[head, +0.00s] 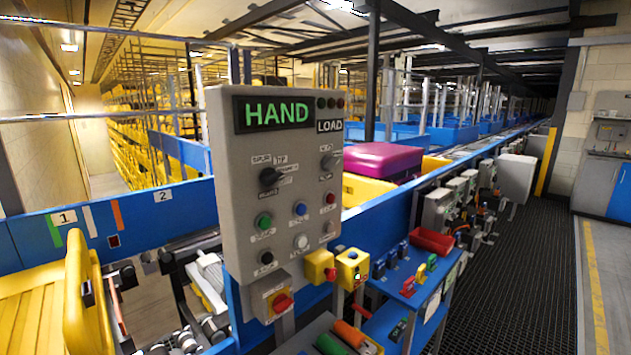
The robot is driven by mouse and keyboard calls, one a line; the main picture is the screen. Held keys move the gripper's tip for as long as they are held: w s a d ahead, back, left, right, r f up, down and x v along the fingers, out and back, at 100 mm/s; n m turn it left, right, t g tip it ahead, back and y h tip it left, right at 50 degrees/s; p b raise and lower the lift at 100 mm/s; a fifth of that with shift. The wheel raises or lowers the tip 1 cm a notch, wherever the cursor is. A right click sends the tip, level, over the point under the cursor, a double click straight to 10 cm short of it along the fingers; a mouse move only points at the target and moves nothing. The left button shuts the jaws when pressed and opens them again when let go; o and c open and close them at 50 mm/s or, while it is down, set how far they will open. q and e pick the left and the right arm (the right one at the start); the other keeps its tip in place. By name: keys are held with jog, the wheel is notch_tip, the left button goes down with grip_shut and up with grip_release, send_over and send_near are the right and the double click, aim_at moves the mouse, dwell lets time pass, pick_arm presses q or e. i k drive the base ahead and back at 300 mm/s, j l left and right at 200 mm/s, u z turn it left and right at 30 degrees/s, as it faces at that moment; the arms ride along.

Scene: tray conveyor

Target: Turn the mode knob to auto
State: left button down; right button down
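A grey control panel (228,215) stands upright at the centre-left of the head view. Its display (277,113) shows HAND in large green letters, and a smaller field beside it reads LOAD. Below the display on the left is a black rotary knob (268,178) with several small labels around it, too small to read surely. A second, smaller rotary knob (328,162) is to its right. I cannot read the knob's exact pointing direction. Neither of my grippers is in view.
Push buttons, among them a green one (264,221) and a blue one (300,209), sit below the knobs. A red-and-yellow switch (281,302) is under the panel. A yellow tray (82,290) is at left. A magenta case (384,161) lies behind. Open floor (520,270) is at right.

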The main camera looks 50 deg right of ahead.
aim_at(329, 163)
jog(key=z, duration=1.3)
